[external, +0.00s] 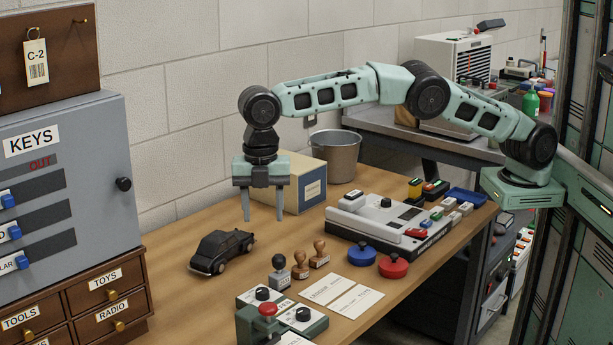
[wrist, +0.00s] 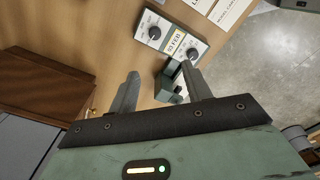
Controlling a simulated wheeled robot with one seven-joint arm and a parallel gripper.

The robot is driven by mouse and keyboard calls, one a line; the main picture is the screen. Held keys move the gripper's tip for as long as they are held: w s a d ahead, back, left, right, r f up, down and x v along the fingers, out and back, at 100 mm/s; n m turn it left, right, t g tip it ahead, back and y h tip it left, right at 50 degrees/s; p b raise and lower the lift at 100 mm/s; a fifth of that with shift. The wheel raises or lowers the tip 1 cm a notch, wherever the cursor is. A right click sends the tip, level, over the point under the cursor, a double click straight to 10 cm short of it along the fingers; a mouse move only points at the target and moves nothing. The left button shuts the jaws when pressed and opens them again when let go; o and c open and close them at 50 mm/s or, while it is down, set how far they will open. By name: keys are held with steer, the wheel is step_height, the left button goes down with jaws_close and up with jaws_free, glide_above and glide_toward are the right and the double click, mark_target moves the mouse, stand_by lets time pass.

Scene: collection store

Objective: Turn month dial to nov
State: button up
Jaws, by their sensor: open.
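The dater (external: 284,309) is a green-grey box with pale top plates at the front of the table, with a red-knobbed lever post at its front. It carries two black dials, one at the back left (external: 262,294) and one nearer the front right (external: 303,314). In the wrist view the dater (wrist: 172,42) lies beyond my fingers, its two dials (wrist: 155,33) and (wrist: 192,54) either side of its label. Dial markings are too small to read, so I cannot tell which is the month dial. My gripper (external: 263,217) is open, empty, pointing down, above and behind the dater.
A black toy car (external: 222,251) stands left of the dater. Several stamps (external: 300,264), paper cards (external: 341,296), blue and red pads (external: 393,266) and a grey machine (external: 386,225) lie to the right. A box (external: 305,185) and bucket (external: 336,157) stand behind.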

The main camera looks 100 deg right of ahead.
steer(key=f, duration=0.1)
glide_toward(262, 290)
steer(key=shift+n, duration=0.4)
step_height(262, 290, down, 9)
steer(key=shift+r+p, duration=0.2)
steer(key=shift+p, duration=0.2)
steer(key=c, duration=1)
